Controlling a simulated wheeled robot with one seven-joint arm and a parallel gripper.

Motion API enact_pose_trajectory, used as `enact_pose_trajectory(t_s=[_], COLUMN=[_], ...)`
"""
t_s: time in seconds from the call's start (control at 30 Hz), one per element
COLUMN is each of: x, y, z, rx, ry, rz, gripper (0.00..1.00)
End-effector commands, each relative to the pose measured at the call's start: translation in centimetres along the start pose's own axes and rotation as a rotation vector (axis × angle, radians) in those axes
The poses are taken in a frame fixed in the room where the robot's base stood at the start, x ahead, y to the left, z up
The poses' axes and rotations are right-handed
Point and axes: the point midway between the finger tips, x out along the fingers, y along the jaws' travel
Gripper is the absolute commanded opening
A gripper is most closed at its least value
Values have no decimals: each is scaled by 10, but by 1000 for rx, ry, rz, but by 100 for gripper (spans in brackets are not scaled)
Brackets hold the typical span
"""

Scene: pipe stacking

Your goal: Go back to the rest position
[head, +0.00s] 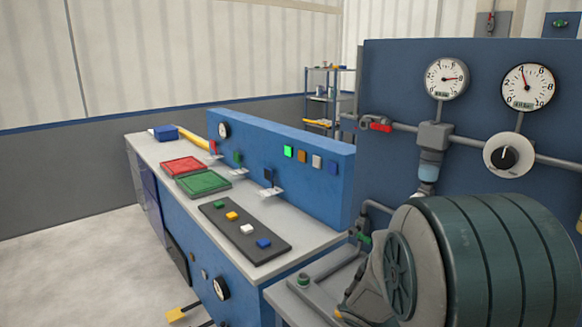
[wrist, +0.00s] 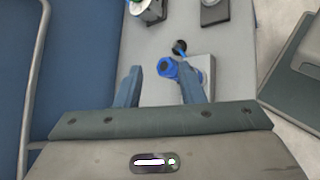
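My gripper (wrist: 160,80) shows in the wrist view with its two blue-grey fingers well apart. Grey bench surface shows between them, and nothing is clamped. A blue ring-shaped pipe piece (wrist: 167,67) lies just beyond the fingertips, close to the right finger; I cannot tell whether they touch. A light plate (wrist: 207,70) is beside the blue piece, partly behind the right finger. My gripper cannot be made out in the head view.
The head view shows a workbench with a red tray (head: 183,166), a green tray (head: 203,182) and a dark strip (head: 219,220) of coloured blocks. A blue back panel (head: 325,172) rises behind. Open floor (head: 75,255) is at left.

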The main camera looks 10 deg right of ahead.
Motion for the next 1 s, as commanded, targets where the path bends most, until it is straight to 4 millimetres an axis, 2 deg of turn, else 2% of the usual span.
enact_pose_trajectory(t_s=[0.17, 0.3, 0.5, 0.6, 0.77, 1.0], x=[-38, -80, -143, -165, -183, -184], y=[-40, -65, -86, -90, -94, -94], z=[0, -2, 1, 4, 6, 6], rx=[162, 279, 418, 463, 494, 495], ry=[224, 411, 659, 742, 806, 809], rz=[-256, -444, -656, -724, -775, -778], gripper=[35, 35, 35, 35, 35, 35])
